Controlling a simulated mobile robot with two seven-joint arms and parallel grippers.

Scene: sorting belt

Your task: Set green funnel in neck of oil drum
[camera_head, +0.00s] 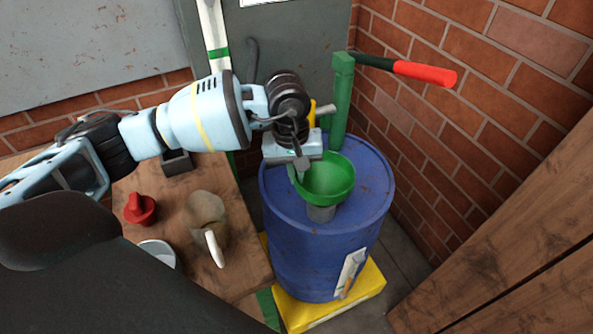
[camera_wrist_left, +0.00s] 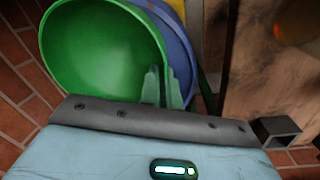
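The green funnel (camera_head: 328,181) is held mouth up over the grey neck (camera_head: 321,213) on top of the blue oil drum (camera_head: 318,250). Its lower end meets the neck in the picture; its spout is hidden, so I cannot tell whether it is inside. My left gripper (camera_head: 303,169) is at the funnel's left rim. In the left wrist view the funnel (camera_wrist_left: 95,50) fills the upper left, and the left gripper's fingers (camera_wrist_left: 165,88) sit close together at its wall, shut on it. My right gripper is not in view.
A green post with a red-gripped lever (camera_head: 425,73) stands behind the drum. The drum stands on a yellow base (camera_head: 365,287). A wooden bench (camera_head: 245,235) on the left holds a jug (camera_head: 206,215) and a red part (camera_head: 139,208). A brick wall (camera_head: 450,130) is close on the right.

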